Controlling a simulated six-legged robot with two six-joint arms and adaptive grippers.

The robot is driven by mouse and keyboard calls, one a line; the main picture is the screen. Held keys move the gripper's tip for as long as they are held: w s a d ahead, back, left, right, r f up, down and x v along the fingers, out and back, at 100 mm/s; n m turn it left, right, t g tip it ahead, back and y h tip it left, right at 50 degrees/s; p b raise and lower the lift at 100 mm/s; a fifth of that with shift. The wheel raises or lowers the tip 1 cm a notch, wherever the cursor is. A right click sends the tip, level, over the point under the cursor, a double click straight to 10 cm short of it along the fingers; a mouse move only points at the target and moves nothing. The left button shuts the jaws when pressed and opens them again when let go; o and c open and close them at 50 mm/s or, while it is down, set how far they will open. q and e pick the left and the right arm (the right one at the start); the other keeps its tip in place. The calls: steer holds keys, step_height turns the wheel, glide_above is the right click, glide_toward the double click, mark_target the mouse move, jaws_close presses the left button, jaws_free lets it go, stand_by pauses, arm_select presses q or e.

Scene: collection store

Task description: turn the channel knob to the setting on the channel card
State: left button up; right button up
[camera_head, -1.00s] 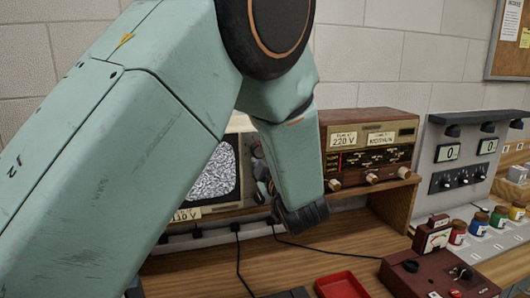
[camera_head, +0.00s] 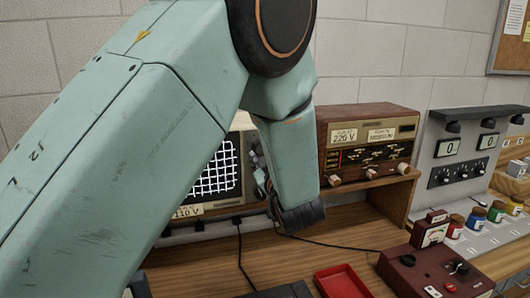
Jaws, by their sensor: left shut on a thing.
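A television (camera_head: 243,122) stands on the bench shelf, its left part hidden behind my arm. Its screen (camera_head: 215,172) shows a white grid on black. A label reading 110 V (camera_head: 187,211) is below the screen. My left gripper (camera_head: 262,178) is at the control panel right of the screen, shut on the channel knob. My wrist and fingers hide most of that knob, so its setting cannot be read. I cannot make out a channel card. My right gripper is not in view.
A brown radio (camera_head: 368,140) with a 220 V label stands right of the television. A grey panel (camera_head: 462,155) with dials is further right. A red tray (camera_head: 341,282), a dark red meter box (camera_head: 430,272) and several colored jars (camera_head: 476,218) are on the bench. A black cable crosses the wood.

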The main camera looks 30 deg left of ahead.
arm_select(q)
steer(key=shift+w+r, duration=0.15)
steer(key=shift+r, duration=0.25)
steer(key=o, duration=1.2)
steer(key=shift+a+f, duration=0.2)
steer(key=shift+f, duration=0.1)
steer(key=shift+c, duration=0.2)
steer(key=shift+d, duration=0.1)
step_height(320, 180, up, 10)
